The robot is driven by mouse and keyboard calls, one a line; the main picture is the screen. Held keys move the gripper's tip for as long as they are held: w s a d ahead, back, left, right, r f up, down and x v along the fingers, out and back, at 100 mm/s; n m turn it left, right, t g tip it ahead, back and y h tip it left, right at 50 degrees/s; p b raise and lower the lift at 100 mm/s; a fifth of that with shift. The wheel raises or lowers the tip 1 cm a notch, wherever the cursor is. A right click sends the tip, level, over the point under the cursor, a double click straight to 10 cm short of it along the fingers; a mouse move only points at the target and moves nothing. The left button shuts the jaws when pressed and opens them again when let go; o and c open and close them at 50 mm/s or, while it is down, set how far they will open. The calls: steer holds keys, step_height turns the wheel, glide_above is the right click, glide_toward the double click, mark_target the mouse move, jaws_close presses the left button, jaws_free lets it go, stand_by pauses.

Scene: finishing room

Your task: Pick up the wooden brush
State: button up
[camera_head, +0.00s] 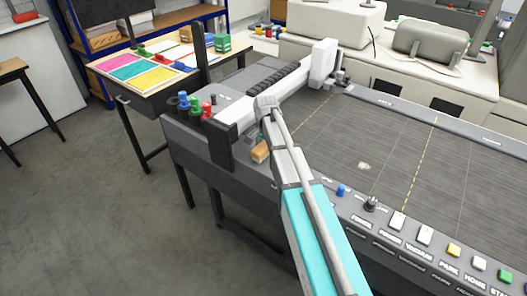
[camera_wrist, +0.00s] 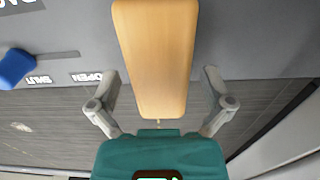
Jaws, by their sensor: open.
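The wooden brush shows in the wrist view as a light wooden handle (camera_wrist: 155,50), running from the top edge down to the middle. In the head view its tan end (camera_head: 260,152) shows at the left front edge of the flatbed machine, beside my arm. My gripper (camera_wrist: 161,80) is open, with one grey finger on each side of the handle. Gaps show between the fingers and the wood, so the handle is not gripped. The brush's bristles are not visible. In the head view my arm hides most of my gripper.
The flatbed machine's dark bed (camera_head: 400,150) is largely clear. A blue knob (camera_wrist: 15,68) is left of the brush in the wrist view. Red, green and blue bottles (camera_head: 195,105) stand at the machine's left corner, near a dark upright post (camera_head: 218,140). A side table (camera_head: 105,85) holds colour sheets.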

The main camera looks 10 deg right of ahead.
mark_target(265, 144)
steer(key=c, duration=1.3)
steer(key=shift+r, duration=0.2)
step_height(265, 144, up, 3)
steer(key=p, duration=0.3)
steer(key=shift+s+r+p, duration=1.6)
steer(key=shift+s+p, duration=0.1)
steer(key=shift+s, duration=0.65)
steer(key=shift+s+r+p, duration=1.6)
steer(key=shift+s+p, duration=0.05)
steer(key=shift+s, duration=0.65)
steer(key=shift+s+r+p, duration=1.6)
steer(key=shift+s+p, duration=0.1)
steer(key=shift+s, duration=0.65)
